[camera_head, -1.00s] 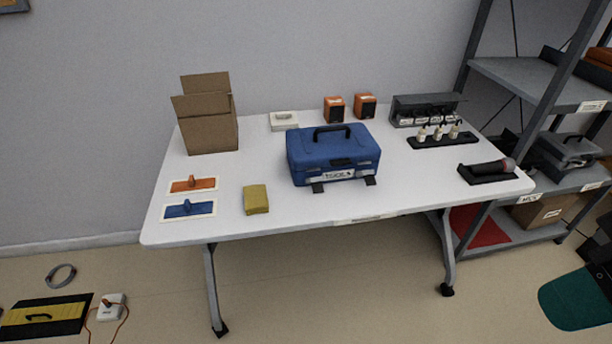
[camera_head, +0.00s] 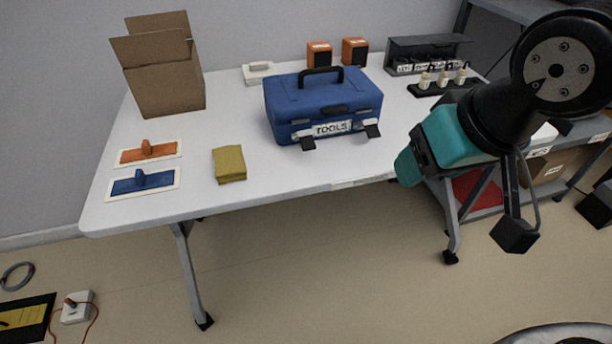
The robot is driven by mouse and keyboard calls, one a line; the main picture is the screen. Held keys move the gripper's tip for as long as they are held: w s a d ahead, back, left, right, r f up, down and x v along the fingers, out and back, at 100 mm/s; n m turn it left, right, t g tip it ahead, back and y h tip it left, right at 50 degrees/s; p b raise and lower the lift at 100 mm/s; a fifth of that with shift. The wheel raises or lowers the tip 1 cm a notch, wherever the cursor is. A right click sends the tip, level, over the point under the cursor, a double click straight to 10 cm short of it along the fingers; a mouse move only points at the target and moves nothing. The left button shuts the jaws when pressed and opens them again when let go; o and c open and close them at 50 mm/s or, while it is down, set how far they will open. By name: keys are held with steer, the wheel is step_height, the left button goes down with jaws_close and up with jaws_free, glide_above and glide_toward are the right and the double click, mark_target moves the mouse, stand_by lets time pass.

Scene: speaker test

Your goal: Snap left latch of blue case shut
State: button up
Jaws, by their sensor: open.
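The blue case (camera_head: 322,105) stands closed on the white table, with its dark handle up and a TOOLS label on its front. Its left latch (camera_head: 307,143) is a dark tab that sticks out and down from the front, away from the case wall. The right latch (camera_head: 372,131) sticks out in the same way. My gripper (camera_head: 515,235) hangs at the right, in front of the table edge, well apart from the case. It is open and appears empty; one dark fingertip shows, and the rest is hard to make out.
On the white table (camera_head: 260,195) lie a yellow cloth (camera_head: 229,164), a blue float (camera_head: 142,182) and an orange float (camera_head: 148,150). A cardboard box (camera_head: 165,85) stands back left. A bottle rack (camera_head: 440,85) is right of the case. Table room in front of the case is clear.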

steer(key=w+a+f+m+t+h+b, duration=0.15)
steer(key=w+f+t+b, duration=0.35)
steer(key=f+b, duration=0.55)
steer(key=n+t+y+b, duration=0.2)
steer(key=t+y+b, duration=0.3)
steer(key=t+b, duration=0.5)
glide_toward(310, 149)
steer(key=w+a, duration=0.1)
steer(key=w, duration=0.2)
steer(key=w+a+r+g+p, duration=0.1)
steer(key=w, duration=0.2)
steer(key=w+a+g, duration=0.1)
steer(key=w, duration=0.3)
steer(key=shift+w+r+h+p, duration=0.1)
steer(key=shift+r+h+p, duration=0.2)
steer(key=shift+p, duration=0.1)
steer(key=shift+r, duration=0.1)
steer(key=c, duration=0.8)
